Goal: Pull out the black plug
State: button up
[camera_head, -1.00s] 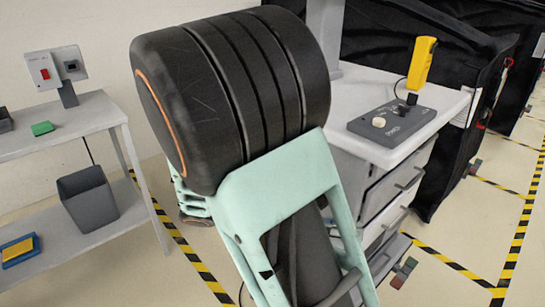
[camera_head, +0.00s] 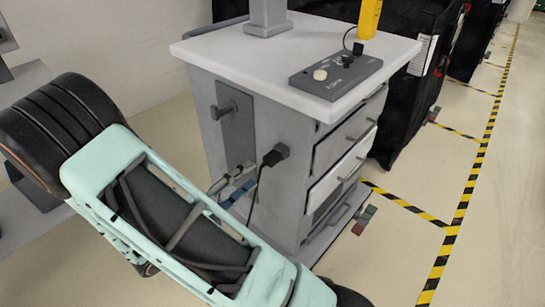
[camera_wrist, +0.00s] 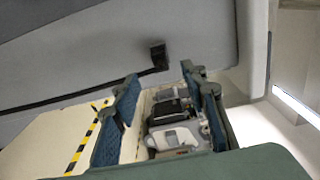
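The black plug (camera_head: 276,154) sits in the side of the grey cart (camera_head: 290,190), below its white top, with a black cable hanging down. In the wrist view, the black plug (camera_wrist: 158,54) stands out from the grey panel just beyond the fingertips, its cable running left. My gripper (camera_wrist: 160,79) is open and empty, its blue-padded fingers apart, short of the plug and not around it. In the head view, my gripper (camera_head: 233,186) is to the left of and below the plug, close to the cart's side.
A grey handle plate (camera_head: 232,125) projects from the cart's side, left of the plug. A control box (camera_head: 336,77) with knobs and a yellow device (camera_head: 369,18) are on top. Drawers (camera_head: 342,143) face right. Open floor with striped tape lies right.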

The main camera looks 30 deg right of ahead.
aim_at(266, 162)
jog(key=x, duration=0.7)
jog(key=shift+d+r+b, duration=0.1)
jog(key=shift+d+b, duration=0.05)
jog(key=shift+b, duration=0.2)
jog(key=shift+x, duration=0.8)
jog(key=shift+p, duration=1.25)
grip_shut()
dwell(0.3)
jog(key=shift+p+v, duration=1.4)
jog(key=shift+v, duration=1.6)
